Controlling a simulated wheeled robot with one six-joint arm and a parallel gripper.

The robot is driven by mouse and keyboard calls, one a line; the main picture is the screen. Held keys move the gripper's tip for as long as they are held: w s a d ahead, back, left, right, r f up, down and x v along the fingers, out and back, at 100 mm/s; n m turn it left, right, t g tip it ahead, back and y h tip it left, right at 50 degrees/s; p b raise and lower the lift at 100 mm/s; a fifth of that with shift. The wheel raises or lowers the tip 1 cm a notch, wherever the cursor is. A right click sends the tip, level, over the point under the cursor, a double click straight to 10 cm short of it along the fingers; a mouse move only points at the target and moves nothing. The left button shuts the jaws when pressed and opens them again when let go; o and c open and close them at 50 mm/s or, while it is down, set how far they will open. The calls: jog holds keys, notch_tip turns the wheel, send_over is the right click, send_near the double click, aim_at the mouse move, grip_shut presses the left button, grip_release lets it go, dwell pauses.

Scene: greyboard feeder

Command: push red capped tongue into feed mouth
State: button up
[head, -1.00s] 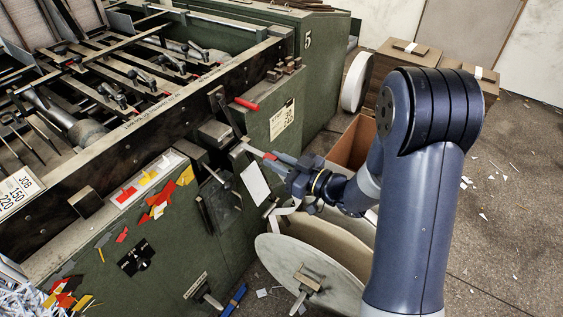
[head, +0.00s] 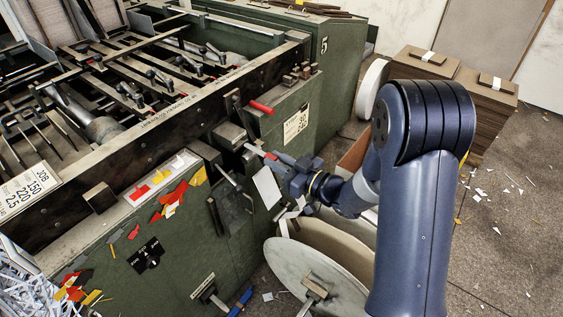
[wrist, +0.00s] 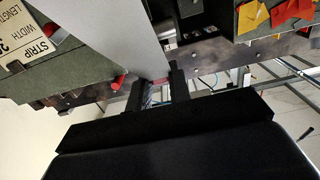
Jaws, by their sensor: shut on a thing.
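The tongue (head: 255,150) is a short pale strip with a red cap (head: 270,156) at my gripper's end of it. My gripper (head: 280,162) is shut on it, and red shows between the fingertips in the wrist view (wrist: 157,80). The tongue's far end lies close to the dark block at the feed mouth (head: 230,136) on the green machine's front. I cannot tell whether the tip is inside the mouth. A wide grey band (wrist: 115,35) runs to the fingertips in the wrist view.
A red handle (head: 261,107) sticks out just above the mouth. A white card (head: 267,187) is on the machine's front below. A large reel (head: 315,275) stands under my arm. Coloured chips (head: 175,197) lie on the ledge left.

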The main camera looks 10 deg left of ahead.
aim_at(260, 151)
jog(key=shift+x, duration=1.7)
jog(key=shift+b+x, duration=0.3)
jog(key=shift+x, duration=1.05)
jog(key=shift+x, duration=1)
jog(key=shift+f, duration=0.15)
jog(key=o, duration=1)
jog(key=shift+c, duration=0.2)
jog(key=b+v, duration=0.1)
jog(key=v, duration=0.9)
jog(key=shift+s+d, duration=0.2)
jog(key=shift+d, duration=0.15)
